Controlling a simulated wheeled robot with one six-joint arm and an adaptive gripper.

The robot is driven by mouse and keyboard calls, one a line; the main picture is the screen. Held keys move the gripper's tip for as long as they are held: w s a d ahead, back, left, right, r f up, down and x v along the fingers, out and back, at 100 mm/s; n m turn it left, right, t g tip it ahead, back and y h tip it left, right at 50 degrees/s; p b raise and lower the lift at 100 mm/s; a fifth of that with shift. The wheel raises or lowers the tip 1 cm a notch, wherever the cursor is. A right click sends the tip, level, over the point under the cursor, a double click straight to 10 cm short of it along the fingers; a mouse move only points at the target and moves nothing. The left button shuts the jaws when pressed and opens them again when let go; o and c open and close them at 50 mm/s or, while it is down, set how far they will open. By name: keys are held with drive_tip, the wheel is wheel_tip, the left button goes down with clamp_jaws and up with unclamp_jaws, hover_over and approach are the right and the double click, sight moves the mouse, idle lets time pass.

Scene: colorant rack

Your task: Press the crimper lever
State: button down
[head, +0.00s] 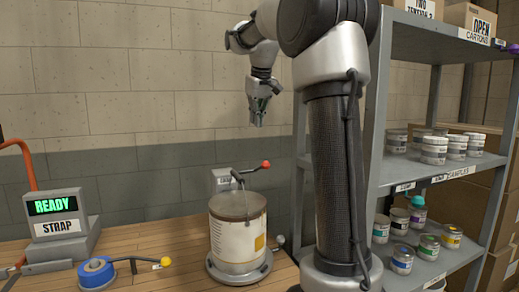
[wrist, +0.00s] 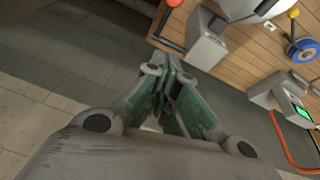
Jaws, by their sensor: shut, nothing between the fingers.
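A lever with a red ball knob (head: 265,165) rises from a small grey box (head: 222,180) behind the white pail; the box's label is too small to read. I take this as the crimper lever. In the wrist view the red knob (wrist: 174,3) is at the top edge, with the grey box (wrist: 207,44) beside it. My gripper (head: 257,123) is shut and empty, pointing down, above the red knob and apart from it. In the wrist view my gripper's fingers (wrist: 153,72) are together, near the box in the picture.
A strap unit (head: 60,225) reads READY. A blue reel (head: 95,272) with a yellow-knobbed lever (head: 165,262) is at front left. A metal shelf (head: 445,170) with cans stands right.

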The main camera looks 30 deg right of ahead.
hover_over(260, 167)
drive_tip(key=w, duration=0.3)
wheel_tip(260, 167, down, 10)
drive_tip(key=shift+s+a+f, duration=0.1)
drive_tip(key=shift+s+f, duration=0.3)
drive_tip(key=shift+s, duration=0.45)
drive_tip(key=shift+s+a+f, duration=0.1)
drive_tip(key=shift+s+f, duration=0.25)
drive_tip(key=shift+s, duration=0.5)
drive_tip(key=shift+s+f+t, duration=0.35)
drive_tip(key=shift+t, duration=0.05)
drive_tip(key=shift+s+a+f+t+h, duration=0.2)
drive_tip(key=shift+s+f+t+h, duration=0.1)
drive_tip(key=shift+s+f+t, duration=0.55)
drive_tip(key=shift+s+a+f, duration=0.1)
drive_tip(key=shift+s+f, duration=0.15)
drive_tip(key=shift+f, duration=0.35)
drive_tip(key=shift+s+a+f, duration=0.1)
drive_tip(key=shift+s+f, duration=0.2)
drive_tip(key=shift+f, duration=0.35)
drive_tip(key=shift+s+f, duration=0.25)
drive_tip(key=shift+f, duration=0.5)
